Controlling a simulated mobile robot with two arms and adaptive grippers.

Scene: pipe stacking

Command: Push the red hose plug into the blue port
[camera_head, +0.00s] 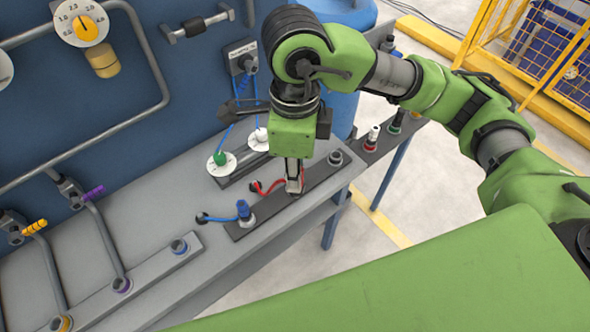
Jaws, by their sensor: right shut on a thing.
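My right gripper (294,180) points straight down over a dark strip on the grey bench and is shut on the red hose's plug, mostly hidden between its fingers. The red hose (268,187) runs from there to the left. The plug's lower end is close to the strip; I cannot tell whether it is inside a port. A blue plug (243,210) with a blue hose stands upright on the same strip, left of my gripper. My left gripper is out of view.
A grey port (335,158) is at the strip's right end. White discs with green (220,159) and white knobs lie behind the gripper. A blue panel with pipes and a gauge stands behind the bench (150,212).

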